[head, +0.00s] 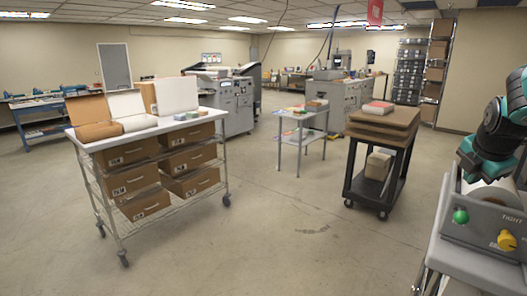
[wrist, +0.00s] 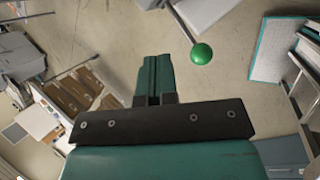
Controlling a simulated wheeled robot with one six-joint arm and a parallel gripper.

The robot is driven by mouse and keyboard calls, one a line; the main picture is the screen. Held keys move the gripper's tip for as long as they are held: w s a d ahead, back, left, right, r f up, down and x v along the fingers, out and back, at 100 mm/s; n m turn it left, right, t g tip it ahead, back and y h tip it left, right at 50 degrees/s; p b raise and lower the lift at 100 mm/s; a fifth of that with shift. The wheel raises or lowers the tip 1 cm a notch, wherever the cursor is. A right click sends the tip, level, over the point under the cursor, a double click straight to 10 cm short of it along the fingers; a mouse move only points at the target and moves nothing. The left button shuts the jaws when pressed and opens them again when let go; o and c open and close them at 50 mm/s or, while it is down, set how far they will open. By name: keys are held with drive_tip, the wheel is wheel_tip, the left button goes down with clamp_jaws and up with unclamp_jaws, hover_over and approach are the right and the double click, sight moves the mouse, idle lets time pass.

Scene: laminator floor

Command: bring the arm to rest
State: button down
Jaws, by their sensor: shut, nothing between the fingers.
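My gripper (wrist: 157,78) shows in the wrist view with its two teal fingers together and nothing between them. It points out over the open floor. In the head view my teal and black arm is folded at the right edge, above a grey machine (head: 484,240) with a green knob (head: 460,216) and a yellow knob (head: 507,241). I cannot make out the fingers there. In the wrist view a green ball (wrist: 201,54) on a thin rod is to the right of the fingers, apart from them in the picture.
A wire cart (head: 148,138) with boxes stands at the left. A small grey table (head: 303,120) and a dark cart (head: 372,188) with brown boards stand mid-room. Grey machines (head: 236,103) are behind. The floor (head: 290,240) in front is clear.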

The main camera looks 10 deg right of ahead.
drive_tip(key=s+a+f+m+y+b, duration=0.2)
drive_tip(key=a+m+y, duration=0.1)
drive_tip(key=a, duration=1.1)
drive_tip(key=s+a+f+m+y+b, duration=0.2)
drive_tip(key=a+f+b, duration=0.1)
drive_tip(key=a, duration=1)
drive_tip(key=s+a+f+m+g+y+b, duration=0.2)
drive_tip(key=s+a+f+m+g+y, duration=0.1)
drive_tip(key=s+a, duration=1.1)
drive_tip(key=s+m+g, duration=0.1)
drive_tip(key=s+m, duration=0.1)
drive_tip(key=shift+s+a+f+m+g+b, duration=0.2)
drive_tip(key=shift+s+m+g+b, duration=0.1)
drive_tip(key=shift+m, duration=0.1)
